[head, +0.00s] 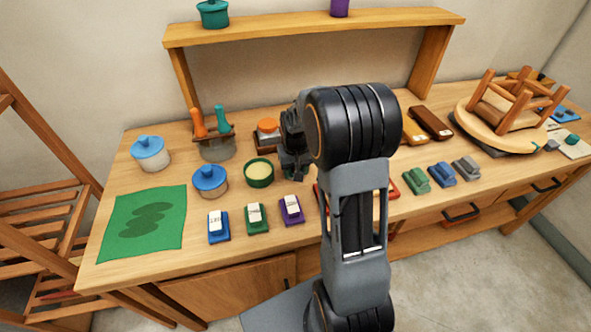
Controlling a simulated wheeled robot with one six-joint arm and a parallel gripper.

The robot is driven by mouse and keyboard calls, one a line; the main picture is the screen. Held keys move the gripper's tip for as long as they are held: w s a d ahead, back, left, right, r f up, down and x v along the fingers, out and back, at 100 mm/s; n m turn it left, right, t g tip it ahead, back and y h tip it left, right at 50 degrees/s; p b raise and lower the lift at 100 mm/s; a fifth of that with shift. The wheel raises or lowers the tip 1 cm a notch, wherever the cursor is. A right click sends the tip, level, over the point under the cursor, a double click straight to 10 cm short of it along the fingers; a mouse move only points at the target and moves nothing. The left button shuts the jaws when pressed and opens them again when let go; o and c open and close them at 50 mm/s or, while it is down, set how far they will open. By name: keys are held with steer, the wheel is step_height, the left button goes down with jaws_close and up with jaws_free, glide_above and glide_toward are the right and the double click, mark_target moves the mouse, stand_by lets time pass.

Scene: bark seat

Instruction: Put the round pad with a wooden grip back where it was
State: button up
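I cannot make out a round pad with a wooden grip for certain; it may be hidden behind my arm. My gripper (293,172) points down over the middle of the worktable (115,255), just right of a green bowl (259,181) with pale yellow contents. Its fingers are dark and small here, so I cannot tell whether they are open or hold anything. Behind the bowl, left of the gripper, an orange round-topped piece (268,126) sits in a low brown holder. Red edges (393,190) of something show on both sides of my arm, its middle hidden.
Blue-lidded pots (210,181), a tool jar (218,149) and a green cloth (145,224) stand or lie left. Blue, green and purple blocks (256,218) line the front. Green and grey blocks (442,174) and an upturned stool (505,115) are right. A shelf (300,28) spans the back.

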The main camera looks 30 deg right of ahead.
steer(key=shift+f, duration=0.2)
steer(key=o, duration=0.9)
steer(key=shift+r, duration=0.1)
step_height(320, 180, up, 12)
steer(key=shift+f, duration=0.15)
steer(key=s+a+n+t, duration=0.1)
steer(key=s+a, duration=0.4)
steer(key=s, duration=0.3)
steer(key=s+a+n+t, duration=0.1)
steer(key=s+a, duration=0.3)
steer(key=s, duration=0.4)
steer(key=shift+a+r+n+t, duration=0.3)
steer(key=shift+a+t, duration=0.1)
steer(key=shift+t, duration=0.4)
